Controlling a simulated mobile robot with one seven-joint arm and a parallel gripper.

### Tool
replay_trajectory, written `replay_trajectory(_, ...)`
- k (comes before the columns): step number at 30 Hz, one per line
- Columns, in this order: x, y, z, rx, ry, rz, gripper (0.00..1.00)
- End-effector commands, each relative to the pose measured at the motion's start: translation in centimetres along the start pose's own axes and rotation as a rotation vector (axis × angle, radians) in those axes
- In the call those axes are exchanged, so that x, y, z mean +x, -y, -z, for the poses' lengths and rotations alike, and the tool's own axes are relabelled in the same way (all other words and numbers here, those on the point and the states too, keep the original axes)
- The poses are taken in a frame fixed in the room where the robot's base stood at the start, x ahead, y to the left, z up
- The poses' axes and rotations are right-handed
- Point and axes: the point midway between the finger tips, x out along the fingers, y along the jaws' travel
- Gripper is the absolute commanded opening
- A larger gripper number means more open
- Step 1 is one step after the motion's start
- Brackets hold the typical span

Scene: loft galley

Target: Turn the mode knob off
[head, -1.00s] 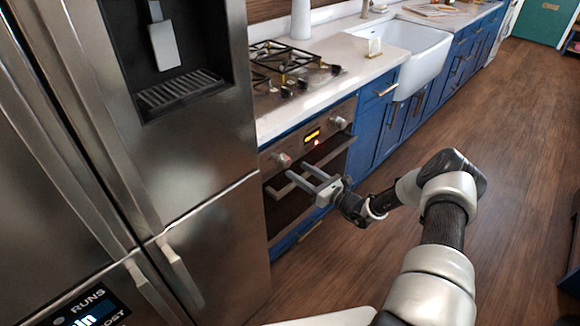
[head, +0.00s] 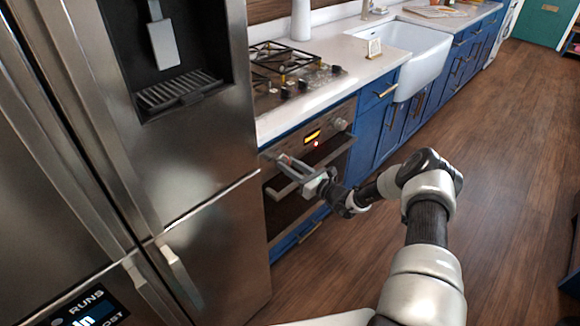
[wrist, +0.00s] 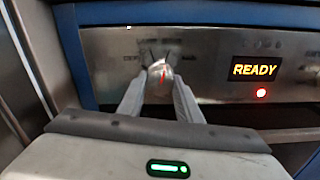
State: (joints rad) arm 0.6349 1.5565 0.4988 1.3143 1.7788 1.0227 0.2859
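The mode knob (wrist: 160,69) is a round metal knob with a red pointer mark on the oven's control panel. Small printed labels ring the knob, too blurred to read. My gripper (wrist: 160,78) has one finger on each side of the knob, and the fingers appear closed against it. In the head view my gripper (head: 283,160) reaches the left end of the panel, and its fingers largely hide the knob there.
The oven display (wrist: 255,69) reads READY, with a red light (wrist: 261,93) below it. A second knob (head: 340,124) is at the panel's right. The oven handle runs below the panel. The steel fridge (head: 200,200) stands close on the left.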

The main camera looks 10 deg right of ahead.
Motion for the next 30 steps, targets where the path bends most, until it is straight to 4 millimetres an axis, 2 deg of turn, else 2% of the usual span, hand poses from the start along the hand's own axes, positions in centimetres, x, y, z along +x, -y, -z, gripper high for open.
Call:
replay_trajectory(8, -0.03, -0.01, 0.08, -0.039, 0.0, -0.001, 0.09)
replay_trajectory(14, -0.04, 0.02, 0.18, -0.146, -0.001, 0.0, 0.09)
replay_trajectory(30, -0.07, 0.03, 0.2, -0.639, -0.002, 0.0, 0.09)
